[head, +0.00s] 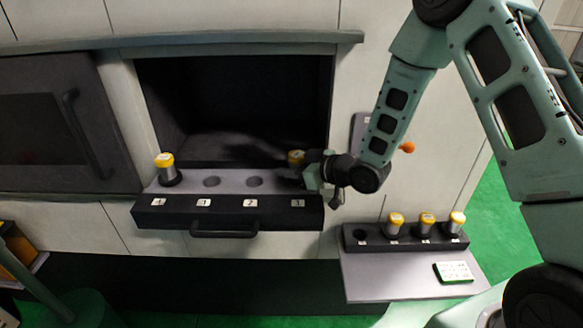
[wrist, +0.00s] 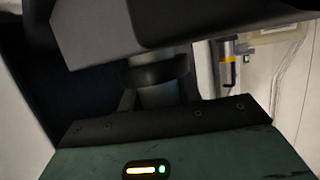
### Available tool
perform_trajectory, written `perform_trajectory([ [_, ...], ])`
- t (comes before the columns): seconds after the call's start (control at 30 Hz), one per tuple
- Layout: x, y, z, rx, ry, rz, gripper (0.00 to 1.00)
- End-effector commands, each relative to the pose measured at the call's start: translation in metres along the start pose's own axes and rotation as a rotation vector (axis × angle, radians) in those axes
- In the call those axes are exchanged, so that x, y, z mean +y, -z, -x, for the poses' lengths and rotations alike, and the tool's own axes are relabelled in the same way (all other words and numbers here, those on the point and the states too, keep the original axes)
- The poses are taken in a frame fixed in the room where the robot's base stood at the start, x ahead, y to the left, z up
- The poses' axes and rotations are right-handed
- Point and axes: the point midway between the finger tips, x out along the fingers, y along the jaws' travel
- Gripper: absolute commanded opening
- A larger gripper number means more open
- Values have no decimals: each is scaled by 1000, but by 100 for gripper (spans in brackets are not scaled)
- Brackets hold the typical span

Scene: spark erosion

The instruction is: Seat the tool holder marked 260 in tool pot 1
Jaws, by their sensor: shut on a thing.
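My gripper (head: 309,177) is at the right end of the pot drawer, shut on a yellow-capped tool holder (head: 296,157). The wrist view shows this holder's grey body with a dark collar (wrist: 156,75) between the jaws.
Another yellow-capped holder (head: 167,168) stands in the drawer's leftmost pot. Pot 2 (head: 254,181) is empty. A side rack (head: 375,243) at right has one empty hole and three yellow-capped holders. A white card (head: 453,271) lies before it. The drawer handle (head: 224,233) sticks out in front.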

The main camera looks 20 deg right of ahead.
Motion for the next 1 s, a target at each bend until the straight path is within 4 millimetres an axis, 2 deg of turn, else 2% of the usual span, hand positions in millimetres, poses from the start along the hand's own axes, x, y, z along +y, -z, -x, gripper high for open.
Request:
perform_trajectory([
  [0.57,0,-7,-3,2,0,1,0],
  [0.6,0,-6,-3,2,0,1,40],
  [0.67,0,-6,-3,2,0,1,56],
  [0.7,0,-6,-3,2,0,1,59],
  [1.0,0,-8,-1,-1,-1,0,59],
])
